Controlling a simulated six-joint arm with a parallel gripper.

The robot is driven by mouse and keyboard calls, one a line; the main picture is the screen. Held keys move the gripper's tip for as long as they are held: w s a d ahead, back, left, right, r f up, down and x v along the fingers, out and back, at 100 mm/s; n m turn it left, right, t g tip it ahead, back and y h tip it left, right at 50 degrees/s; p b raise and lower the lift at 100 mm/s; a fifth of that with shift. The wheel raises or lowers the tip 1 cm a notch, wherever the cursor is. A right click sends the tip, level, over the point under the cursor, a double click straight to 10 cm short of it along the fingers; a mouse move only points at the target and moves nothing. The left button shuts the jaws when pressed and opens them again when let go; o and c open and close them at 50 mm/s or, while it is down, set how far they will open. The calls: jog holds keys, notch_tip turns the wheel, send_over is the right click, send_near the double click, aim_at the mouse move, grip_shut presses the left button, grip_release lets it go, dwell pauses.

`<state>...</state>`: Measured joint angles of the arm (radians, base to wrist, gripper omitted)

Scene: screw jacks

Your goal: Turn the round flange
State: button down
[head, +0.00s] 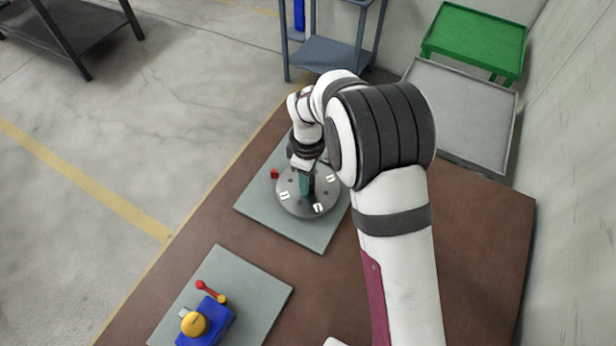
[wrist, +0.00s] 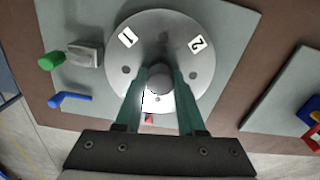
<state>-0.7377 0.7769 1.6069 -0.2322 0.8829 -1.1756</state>
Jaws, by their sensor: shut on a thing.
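The round flange is a grey disc (head: 328,200) with dark holes and white number labels, lying flat on a grey plate (head: 255,205) in the head view. In the wrist view the flange (wrist: 200,62) shows labels 1 and 2 and a raised round hub (wrist: 159,77) at its centre. My gripper (head: 307,185) points down over the middle of the flange. Its two green fingers (wrist: 160,88) stand on either side of the hub and are shut on it. The fingers and arm hide part of the disc.
A red piece (head: 275,174) stands beside the flange. The wrist view shows a green knob (wrist: 52,61) on a grey block and a blue lever (wrist: 70,99) at the left. A second plate holds a blue device (head: 208,325) with a yellow knob and red lever. Brown tabletop (head: 480,220) lies bare at right.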

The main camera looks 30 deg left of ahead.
jog(key=n, duration=0.3)
jog(key=shift+n, duration=2.2)
jog(key=c, duration=0.5)
grip_release()
jog(key=shift+r, duration=0.1)
notch_tip(320, 180, up, 16)
